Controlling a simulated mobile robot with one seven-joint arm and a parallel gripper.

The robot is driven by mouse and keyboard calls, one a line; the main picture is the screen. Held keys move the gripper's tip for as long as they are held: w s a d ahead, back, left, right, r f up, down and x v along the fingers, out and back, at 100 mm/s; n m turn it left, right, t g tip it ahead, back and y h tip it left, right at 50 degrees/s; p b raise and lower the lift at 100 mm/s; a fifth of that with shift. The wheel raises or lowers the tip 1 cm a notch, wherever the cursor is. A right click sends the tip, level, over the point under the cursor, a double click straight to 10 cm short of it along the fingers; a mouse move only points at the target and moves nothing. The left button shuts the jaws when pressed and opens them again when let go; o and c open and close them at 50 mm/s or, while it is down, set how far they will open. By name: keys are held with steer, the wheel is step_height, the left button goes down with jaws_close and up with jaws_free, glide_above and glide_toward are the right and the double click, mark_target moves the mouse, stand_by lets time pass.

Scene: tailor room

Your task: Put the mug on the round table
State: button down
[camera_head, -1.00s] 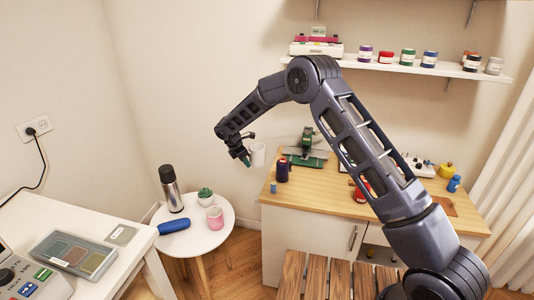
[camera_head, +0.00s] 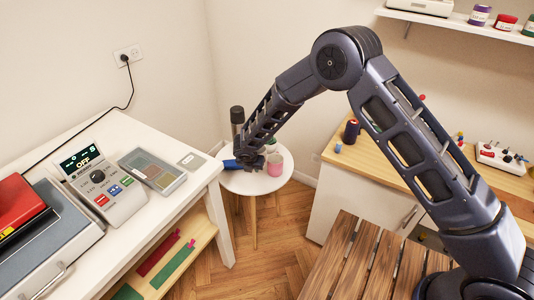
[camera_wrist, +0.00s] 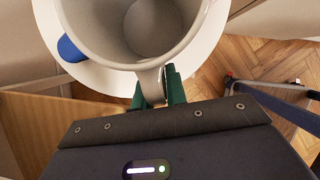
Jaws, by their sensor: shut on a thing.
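My gripper (camera_head: 250,158) is above the white round table (camera_head: 240,184) in the head view. In the wrist view my gripper's green fingers (camera_wrist: 157,86) are shut on the handle of a light grey-white mug (camera_wrist: 150,28). The mug's open rim faces the wrist camera and its inside looks empty. The round table's white top (camera_wrist: 207,42) shows below and beyond the mug. In the head view I cannot clearly make out the mug behind my arm and gripper. I cannot tell whether it touches the table.
A pink cup (camera_head: 276,164), a dark-topped flask (camera_head: 237,116), a partly hidden green plant (camera_head: 270,143) and a blue object (camera_head: 232,164) crowd the round table. The white desk (camera_head: 185,190) stands close on the left. The wooden counter (camera_head: 345,160) is on the right.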

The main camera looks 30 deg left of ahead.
mark_target(250, 190)
steer(key=shift+n+y, duration=0.3)
steer(key=shift+n, duration=0.4)
steer(key=shift+s+a+f, duration=0.1)
steer(key=shift+s+f, duration=0.5)
steer(key=shift+f, duration=0.8)
steer(key=shift+s+a+f, duration=0.1)
steer(key=shift+s+f, duration=0.5)
steer(key=shift+f, duration=0.8)
steer(key=shift+s+a+f, duration=0.1)
steer(key=shift+s+f, duration=0.5)
steer(key=shift+f, duration=0.8)
steer(key=shift+d+f, duration=0.1)
steer(key=shift+f, duration=0.45)
steer(key=c, duration=1.3)
jaws_free()
steer(key=shift+c, duration=0.2)
steer(key=v, duration=1)
steer(key=shift+r, duration=0.35)
